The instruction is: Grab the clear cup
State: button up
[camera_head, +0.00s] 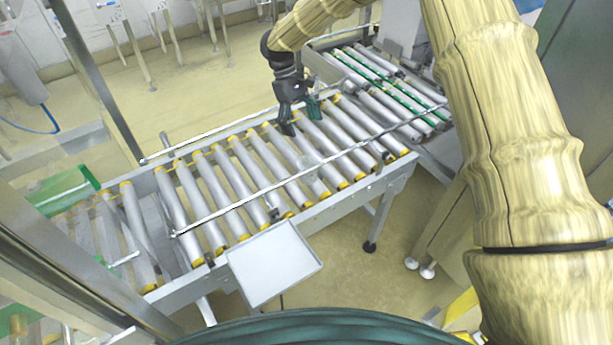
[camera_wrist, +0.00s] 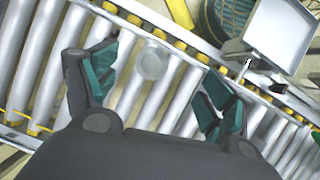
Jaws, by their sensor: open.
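The clear cup (camera_wrist: 151,63) stands on the rollers in the wrist view, seen from above as a round, see-through shape. It lies ahead of my gripper (camera_wrist: 157,92), roughly between the two spread fingers but a little beyond their tips. In the head view the cup (camera_head: 309,162) is very faint on the conveyor. My gripper (camera_head: 300,118) hangs over the rollers behind it, toward the far rail. The fingers have green pads, are open and hold nothing. The cup appears apart from both fingers.
The roller conveyor (camera_head: 213,199) has thin metal side rails (camera_head: 262,191). A grey tray (camera_head: 272,264) is fixed at its near side and also shows in the wrist view (camera_wrist: 279,33). A second conveyor section with green strips (camera_head: 385,92) continues at the right. The nearby rollers look clear.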

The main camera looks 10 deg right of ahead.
jog(key=b, duration=0.8)
send_near(314, 180)
jog(key=shift+w+p+x, duration=0.15)
jog(key=shift+p+x, duration=0.2)
jog(key=shift+x, duration=1.45)
jog(key=shift+w+p+x, duration=0.2)
jog(key=shift+p+x, duration=0.15)
jog(key=shift+x, duration=1.45)
jog(key=shift+f, duration=0.15)
jog(key=c, duration=0.7)
jog(key=shift+c, duration=0.2)
